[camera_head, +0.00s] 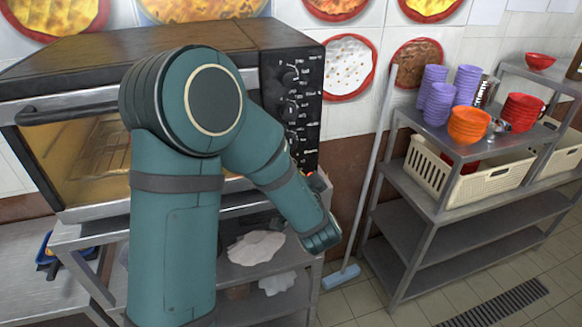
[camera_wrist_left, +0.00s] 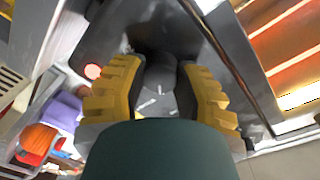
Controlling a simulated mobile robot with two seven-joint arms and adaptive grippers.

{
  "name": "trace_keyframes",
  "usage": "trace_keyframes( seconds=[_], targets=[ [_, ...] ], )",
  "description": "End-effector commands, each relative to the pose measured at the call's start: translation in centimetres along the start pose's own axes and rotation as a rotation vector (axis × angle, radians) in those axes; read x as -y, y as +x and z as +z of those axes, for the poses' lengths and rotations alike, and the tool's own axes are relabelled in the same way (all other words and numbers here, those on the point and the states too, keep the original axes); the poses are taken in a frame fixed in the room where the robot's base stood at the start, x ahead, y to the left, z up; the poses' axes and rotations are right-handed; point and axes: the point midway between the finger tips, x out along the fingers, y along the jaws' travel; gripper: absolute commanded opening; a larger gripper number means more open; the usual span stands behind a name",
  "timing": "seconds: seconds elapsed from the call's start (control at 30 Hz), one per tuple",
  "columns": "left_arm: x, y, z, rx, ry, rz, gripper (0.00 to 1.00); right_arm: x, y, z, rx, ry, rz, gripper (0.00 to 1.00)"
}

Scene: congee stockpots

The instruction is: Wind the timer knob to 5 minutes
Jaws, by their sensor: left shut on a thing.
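The oven's black control panel (camera_head: 305,85) carries a column of dark knobs with white markings, including an upper knob (camera_head: 290,75) and a middle knob (camera_head: 290,107). My left arm covers the panel's lower left part, and my left gripper is hidden behind it in the head view. In the left wrist view my left gripper (camera_wrist_left: 157,82) has its yellow ridged fingers shut on a dark round knob (camera_wrist_left: 157,66), one on each side. Which knob it is, and its pointer setting, I cannot read. My right gripper is not in view.
The oven (camera_head: 100,60) stands on a metal stand. To its right a metal shelf (camera_head: 410,195) holds purple cups (camera_head: 437,97), orange bowls (camera_head: 468,124) and a cream basket (camera_head: 480,183). A blue-footed mop (camera_head: 341,277) leans between them. The floor in front is clear.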

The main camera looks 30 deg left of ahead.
Motion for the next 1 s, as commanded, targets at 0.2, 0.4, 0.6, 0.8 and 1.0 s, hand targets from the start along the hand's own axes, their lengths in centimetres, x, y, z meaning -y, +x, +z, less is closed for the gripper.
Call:
trace_keyframes(
  seconds=[0.2, 0.4, 0.6, 0.8, 1.0],
  targets=[
    [0.1, 0.1, 0.0, 0.000, 0.005, -0.003, 0.00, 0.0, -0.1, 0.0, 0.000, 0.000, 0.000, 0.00],
    [0.1, 0.1, 0.0, 0.000, 0.004, -0.004, 0.37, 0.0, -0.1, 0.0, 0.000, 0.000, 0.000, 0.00],
    [0.1, 0.0, 0.0, 0.000, 0.004, -0.002, 0.67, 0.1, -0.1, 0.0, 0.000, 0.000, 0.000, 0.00],
    [0.0, -0.1, 0.0, 0.000, 0.004, -0.001, 0.67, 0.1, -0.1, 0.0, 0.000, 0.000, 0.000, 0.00],
    [0.0, -2.1, -0.1, -0.003, 0.005, 0.002, 0.67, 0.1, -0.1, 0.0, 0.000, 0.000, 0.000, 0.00]
  ],
)
